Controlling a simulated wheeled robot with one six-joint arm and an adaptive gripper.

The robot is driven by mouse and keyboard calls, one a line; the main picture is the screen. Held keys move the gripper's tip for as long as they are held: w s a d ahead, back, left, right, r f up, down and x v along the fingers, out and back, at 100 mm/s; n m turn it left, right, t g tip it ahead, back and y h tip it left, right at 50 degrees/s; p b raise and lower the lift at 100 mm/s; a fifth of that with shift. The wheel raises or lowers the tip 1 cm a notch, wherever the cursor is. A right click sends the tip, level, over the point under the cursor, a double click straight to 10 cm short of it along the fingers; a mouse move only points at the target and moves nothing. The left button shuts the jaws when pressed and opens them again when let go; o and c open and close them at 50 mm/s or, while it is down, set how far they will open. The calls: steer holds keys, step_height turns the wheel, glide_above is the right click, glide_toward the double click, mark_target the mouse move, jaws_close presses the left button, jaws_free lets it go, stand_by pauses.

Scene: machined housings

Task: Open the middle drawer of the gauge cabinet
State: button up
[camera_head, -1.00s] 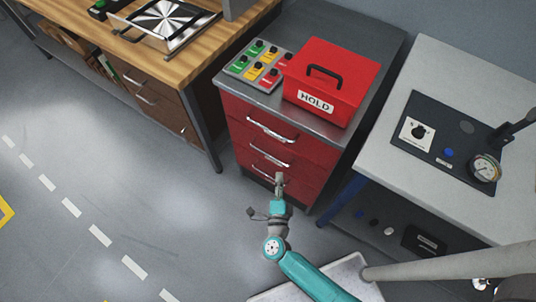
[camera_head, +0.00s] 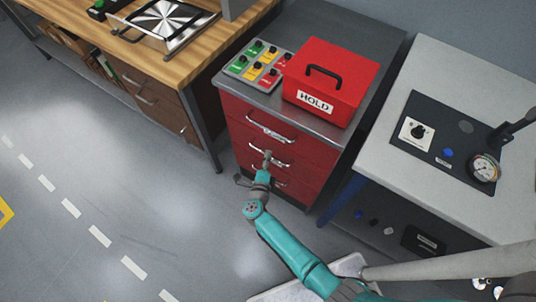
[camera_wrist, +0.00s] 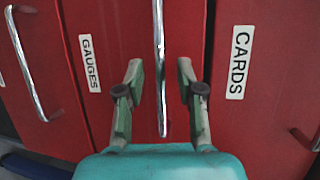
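The red gauge cabinet (camera_head: 232,108) stands at the centre of the head view with three drawers, all shut. The middle drawer (camera_head: 300,163) has a silver bar handle (camera_head: 286,164), which also shows upright in the wrist view (camera_wrist: 159,40). A "GAUGES" label (camera_wrist: 89,63) is on the same front panel. My gripper (camera_head: 267,156) is at this handle. In the wrist view my gripper (camera_wrist: 160,75) is open, one finger on each side of the bar, with a gap on both sides. Whether the fingertips reach past the bar is unclear.
A red "HOLD" box (camera_head: 332,80) and a button panel (camera_head: 260,65) sit on the cabinet top. A wooden workbench (camera_head: 130,45) is at left. A grey table (camera_head: 400,190) with a gauge panel is close at right. Floor in front is partly clear.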

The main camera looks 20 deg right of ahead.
steer(key=shift+x, duration=1.2)
jaws_close()
